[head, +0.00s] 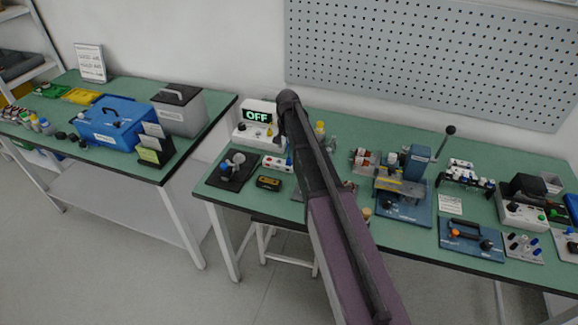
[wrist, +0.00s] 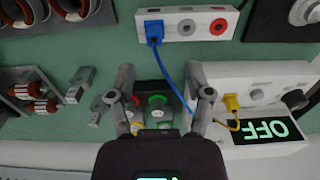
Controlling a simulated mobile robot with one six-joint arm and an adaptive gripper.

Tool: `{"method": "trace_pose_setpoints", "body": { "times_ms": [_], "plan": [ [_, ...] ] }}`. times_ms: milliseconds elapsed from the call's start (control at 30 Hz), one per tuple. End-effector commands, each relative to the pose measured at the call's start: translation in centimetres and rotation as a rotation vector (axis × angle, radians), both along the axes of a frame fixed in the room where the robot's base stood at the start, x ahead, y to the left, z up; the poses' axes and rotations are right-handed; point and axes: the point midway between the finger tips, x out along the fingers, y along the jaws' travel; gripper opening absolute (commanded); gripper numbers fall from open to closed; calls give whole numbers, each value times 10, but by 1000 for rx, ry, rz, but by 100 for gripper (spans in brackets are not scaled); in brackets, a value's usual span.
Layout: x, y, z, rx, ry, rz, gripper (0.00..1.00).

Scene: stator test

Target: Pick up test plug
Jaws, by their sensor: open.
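Two plugs show in the wrist view, and I cannot tell which is the test plug. A blue plug (wrist: 154,31) sits in the white socket box (wrist: 186,24), with a blue cable running from it. A yellow plug (wrist: 231,103) sits at the front of the white tester with the OFF display (wrist: 262,128), with a yellow cable. My gripper (wrist: 160,78) is open, with no plug between its fingers. A green round part and a red one on a dark base show beyond and between the fingers. In the head view my arm hides the gripper's fingers.
In the head view the tester (head: 257,115) and socket box (head: 277,163) stand left of my arm on the green bench. A black and yellow meter (head: 268,183) lies nearby. Grey clips (wrist: 82,82) and copper-wound parts lie left of my gripper in the wrist view.

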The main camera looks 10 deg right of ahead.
Motion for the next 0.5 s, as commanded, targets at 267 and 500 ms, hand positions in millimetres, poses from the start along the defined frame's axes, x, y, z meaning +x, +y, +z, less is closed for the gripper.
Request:
{"method": "trace_pose_setpoints", "body": {
  "times_ms": [267,500],
  "plan": [
    [0,0,-9,0,0,0,66],
    [0,0,-8,0,0,0,66]
  ]
}}
